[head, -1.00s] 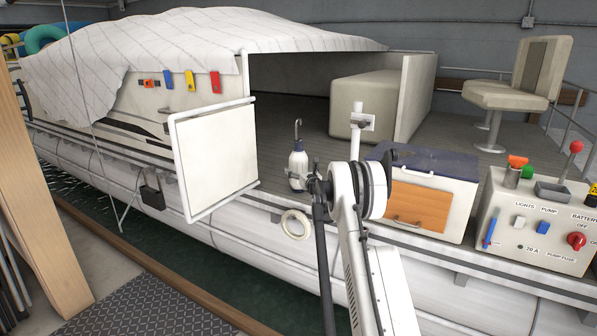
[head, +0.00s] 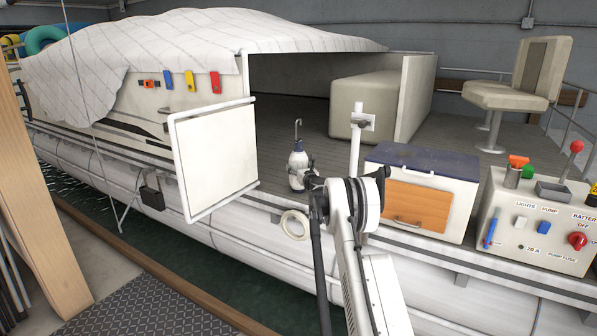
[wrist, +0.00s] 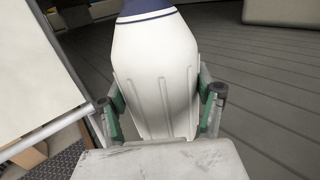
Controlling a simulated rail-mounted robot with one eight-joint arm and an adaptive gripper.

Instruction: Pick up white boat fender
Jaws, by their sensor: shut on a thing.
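The white boat fender (head: 298,159) has a dark blue band and a thin metal hook at its top. It stands upright at the deck edge, right of the open white gate panel. My gripper (head: 303,174) reaches it from the right and is shut on it. In the wrist view, the fender (wrist: 152,65) fills the middle, between green-padded fingers of my gripper (wrist: 160,102) pressing on both its sides. I cannot tell whether its base touches the deck.
The white gate panel (head: 215,155) stands close left of the fender. A white ring (head: 295,225) is on the hull below. A white post (head: 356,140) and a cabinet with an orange front (head: 418,203) stand to the right. The grey deck (head: 290,110) behind is clear.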

